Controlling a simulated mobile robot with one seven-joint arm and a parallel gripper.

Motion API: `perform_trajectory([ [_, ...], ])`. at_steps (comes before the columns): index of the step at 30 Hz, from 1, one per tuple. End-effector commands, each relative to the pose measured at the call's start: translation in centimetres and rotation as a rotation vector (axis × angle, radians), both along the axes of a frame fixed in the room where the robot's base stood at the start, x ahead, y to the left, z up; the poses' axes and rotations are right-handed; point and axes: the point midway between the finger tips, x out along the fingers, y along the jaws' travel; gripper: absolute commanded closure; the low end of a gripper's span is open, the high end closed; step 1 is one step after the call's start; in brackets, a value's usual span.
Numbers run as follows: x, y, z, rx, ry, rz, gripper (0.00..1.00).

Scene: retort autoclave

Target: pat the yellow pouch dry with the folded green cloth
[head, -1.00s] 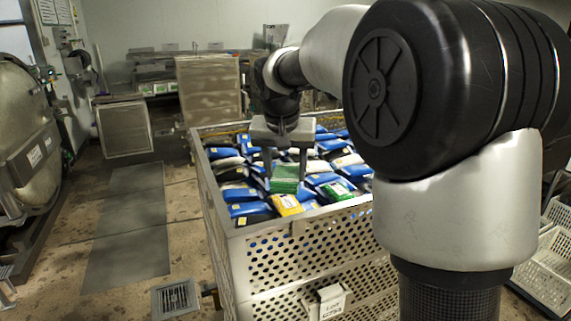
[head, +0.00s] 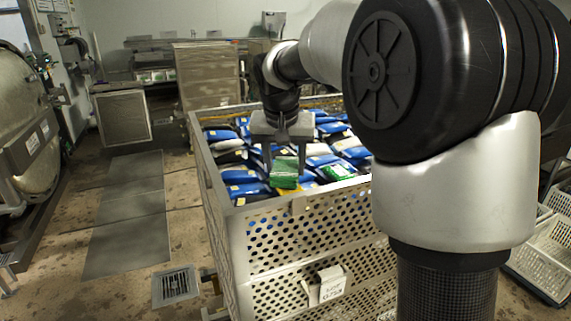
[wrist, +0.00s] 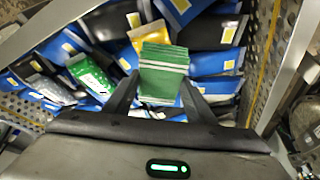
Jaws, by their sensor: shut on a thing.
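My gripper (head: 284,168) is shut on the folded green cloth (head: 284,175), a layered green block with pale stripes. It holds the cloth inside the perforated crate. The yellow pouch (wrist: 146,36) lies just beyond the cloth's far edge in the wrist view, partly hidden by it. In the head view only a small yellow strip (head: 288,190) shows below the cloth. The cloth (wrist: 163,75) overlaps the pouch in both views, but I cannot tell whether they touch.
Several blue, black and white pouches fill the crate around the cloth, with a green-and-white pouch (wrist: 88,74) to the left in the wrist view. The crate's perforated wall (head: 310,235) stands in front. White baskets (head: 550,255) stand at the right. The floor at left is open.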

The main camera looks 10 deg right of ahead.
Motion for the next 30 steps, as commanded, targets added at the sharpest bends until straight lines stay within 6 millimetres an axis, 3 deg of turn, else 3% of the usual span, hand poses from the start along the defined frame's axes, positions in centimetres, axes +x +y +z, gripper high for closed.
perform_trajectory([
  [30, 0.0, 0.0, -1.1, 0.000, 0.000, 0.000, 0.68],
])
